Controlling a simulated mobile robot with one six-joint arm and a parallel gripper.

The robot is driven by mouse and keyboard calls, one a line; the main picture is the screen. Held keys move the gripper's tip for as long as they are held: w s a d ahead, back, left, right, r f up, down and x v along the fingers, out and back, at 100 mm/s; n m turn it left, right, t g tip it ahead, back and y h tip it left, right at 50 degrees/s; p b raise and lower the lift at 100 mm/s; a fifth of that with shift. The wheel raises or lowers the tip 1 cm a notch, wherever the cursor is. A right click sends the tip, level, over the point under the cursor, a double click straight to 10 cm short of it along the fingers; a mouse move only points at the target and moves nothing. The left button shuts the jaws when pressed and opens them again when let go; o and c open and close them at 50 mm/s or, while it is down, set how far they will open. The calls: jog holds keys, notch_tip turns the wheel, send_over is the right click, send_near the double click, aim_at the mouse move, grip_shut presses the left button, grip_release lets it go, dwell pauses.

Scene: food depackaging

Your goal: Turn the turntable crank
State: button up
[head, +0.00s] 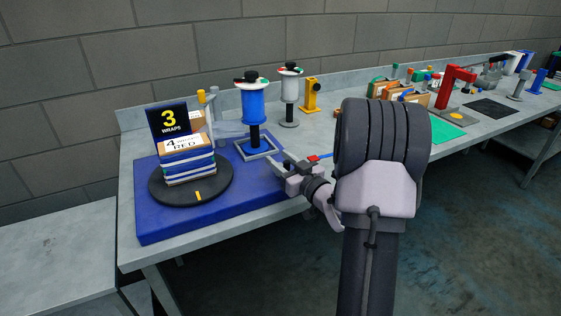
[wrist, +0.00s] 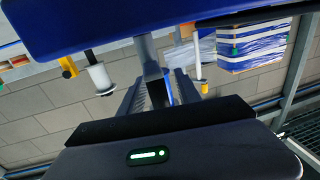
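The turntable (head: 217,190) is a black disc with a yellow mark on its front edge, on a blue base (head: 160,228). It carries a box stack (head: 188,165) with blue and white bands, also in the wrist view (wrist: 252,45). A pale post with a yellow knob (head: 201,97) stands behind the stack; a similar one (wrist: 198,60) shows in the wrist view. I cannot tell for sure that it is the crank. My gripper (head: 288,165) is at the base's right side, apart from the post. Its fingers look apart and hold nothing visible.
A "3 WRAPS" sign (head: 168,119) rises behind the stack. Tools and a green mat (head: 443,128) lie right.

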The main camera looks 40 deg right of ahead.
grip_shut()
jog(key=shift+f+b, duration=0.1)
jog(key=shift+b, duration=0.3)
jog(key=shift+w+a+f+m+h+b, duration=0.15)
jog(key=shift+m+h+b, duration=0.45)
jog(key=shift+h+b, duration=0.4)
jog(key=m+h+b, duration=0.1)
jog(key=h+b, duration=0.1)
jog(key=shift+a+g+b, duration=0.2)
jog(key=shift+g+b, duration=0.15)
jog(key=shift+g, duration=0.05)
jog(key=m+g+h, duration=0.1)
jog(key=m+h+b, duration=0.1)
jog(key=h, duration=0.1)
jog(key=m+g+h, duration=0.1)
jog(key=m+h, duration=0.1)
jog(key=shift+w+a+r+g+b, duration=0.2)
jog(key=shift+w+g+b, duration=0.1)
jog(key=shift+b, duration=0.1)
jog(key=shift+w+m+g+h, duration=0.15)
jog(key=shift+m+g+h, duration=1)
jog(key=shift+g, duration=0.1)
jog(key=shift+w+m+g+h, duration=0.1)
jog(key=shift+m+g+h, duration=0.95)
jog(key=shift+g+h, duration=0.15)
jog(key=shift+r+g, duration=0.15)
jog(key=shift+g, duration=0.1)
